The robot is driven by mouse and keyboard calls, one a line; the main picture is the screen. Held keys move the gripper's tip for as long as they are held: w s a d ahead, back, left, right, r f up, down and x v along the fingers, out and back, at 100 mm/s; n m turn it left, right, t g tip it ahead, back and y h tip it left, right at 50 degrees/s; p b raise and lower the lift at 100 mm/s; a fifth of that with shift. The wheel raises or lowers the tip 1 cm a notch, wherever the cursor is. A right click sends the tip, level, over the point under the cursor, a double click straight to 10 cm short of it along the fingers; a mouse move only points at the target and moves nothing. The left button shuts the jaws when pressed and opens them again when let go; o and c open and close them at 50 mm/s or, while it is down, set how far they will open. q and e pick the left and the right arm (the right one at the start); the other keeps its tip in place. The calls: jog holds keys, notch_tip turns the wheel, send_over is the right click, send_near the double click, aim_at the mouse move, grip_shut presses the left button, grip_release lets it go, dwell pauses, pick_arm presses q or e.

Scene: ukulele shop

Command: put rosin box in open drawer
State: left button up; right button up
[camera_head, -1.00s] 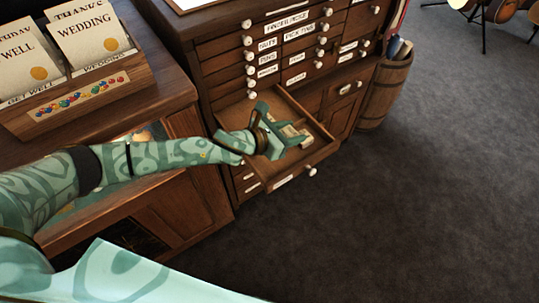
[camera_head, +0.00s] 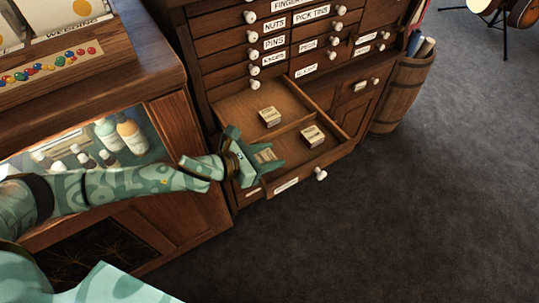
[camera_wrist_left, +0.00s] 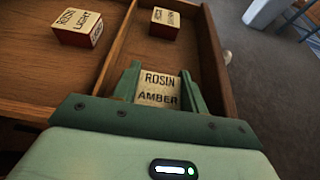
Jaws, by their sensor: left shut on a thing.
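My left gripper (camera_head: 263,155) is shut on a cream rosin box (camera_wrist_left: 158,90) labelled "ROSIN AMBER". The held box also shows between the fingers in the head view (camera_head: 266,156). The gripper is over the left end of the near compartment of the open drawer (camera_head: 233,112); whether the box touches the drawer floor I cannot tell. A divider splits the drawer. A "ROSIN LIGHT" box (camera_wrist_left: 78,27) lies in the far compartment. An amber-labelled box (camera_wrist_left: 165,22) lies in the near compartment, apart from the held one. My right gripper is out of view.
The wooden cabinet (camera_head: 225,50) has several shut, labelled drawers above the open one. A glass-fronted counter (camera_head: 165,85) with bottles stands left of it. A barrel (camera_head: 400,95) stands to the right. The carpet (camera_head: 420,210) in front is clear.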

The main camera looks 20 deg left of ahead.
pick_arm(q)
jog(key=o, duration=1)
jog(key=shift+f, duration=0.15)
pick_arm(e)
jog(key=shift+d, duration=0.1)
pick_arm(q)
jog(key=shift+s+a+r, duration=0.1)
jog(key=shift+a+r, duration=0.05)
jog(key=shift+r, duration=0.15)
jog(key=p+v, duration=0.3)
jog(key=v, duration=0.8)
jog(key=shift+s+a+p, duration=0.2)
jog(key=shift+s+p, duration=0.05)
jog(key=shift+p, duration=0.1)
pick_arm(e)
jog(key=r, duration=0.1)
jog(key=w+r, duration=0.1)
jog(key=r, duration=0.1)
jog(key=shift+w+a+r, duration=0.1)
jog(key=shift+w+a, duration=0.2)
